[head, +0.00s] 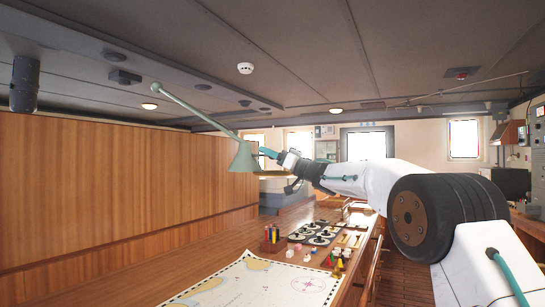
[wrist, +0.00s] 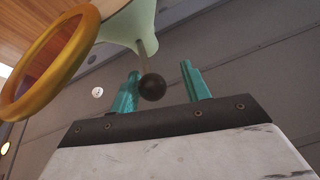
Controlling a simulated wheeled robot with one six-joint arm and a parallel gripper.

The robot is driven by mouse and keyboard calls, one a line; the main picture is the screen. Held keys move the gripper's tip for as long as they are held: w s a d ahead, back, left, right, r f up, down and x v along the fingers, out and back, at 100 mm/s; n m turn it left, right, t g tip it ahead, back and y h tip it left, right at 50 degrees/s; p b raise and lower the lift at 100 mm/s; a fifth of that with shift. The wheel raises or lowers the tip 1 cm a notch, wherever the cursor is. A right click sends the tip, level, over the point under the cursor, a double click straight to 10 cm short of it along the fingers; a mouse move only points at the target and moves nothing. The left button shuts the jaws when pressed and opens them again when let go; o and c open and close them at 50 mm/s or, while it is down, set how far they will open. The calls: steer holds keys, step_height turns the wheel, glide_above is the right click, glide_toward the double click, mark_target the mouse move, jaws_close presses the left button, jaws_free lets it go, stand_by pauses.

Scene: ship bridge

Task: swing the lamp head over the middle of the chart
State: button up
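The lamp has a pale green arm (head: 195,109) and a cone-shaped lamp head (head: 243,158), which hangs beyond the far end of the chart (head: 235,290) in the head view. My gripper (head: 268,153) is at the right side of the lamp head. In the wrist view the teal fingers of my gripper (wrist: 160,72) stand apart. A black ball knob (wrist: 152,87) on a thin rod from the green lamp head (wrist: 128,25) shows between them, with a gap towards the right finger. Whether a finger touches the knob cannot be told.
A gold ring (wrist: 45,65) is close at left in the wrist view. Behind the chart, the long console (head: 300,255) bears a pen holder (head: 270,240), dials (head: 318,236) and small coloured pieces (head: 338,265). A wooden wall (head: 120,190) runs along the left.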

steer(key=shift+w+d+f, duration=0.1)
steer(key=shift+d, duration=0.15)
steer(key=shift+d, duration=0.1)
steer(key=shift+d+f, duration=0.15)
steer(key=shift+d, duration=0.15)
steer(key=v, duration=0.7)
steer(key=shift+a, duration=0.1)
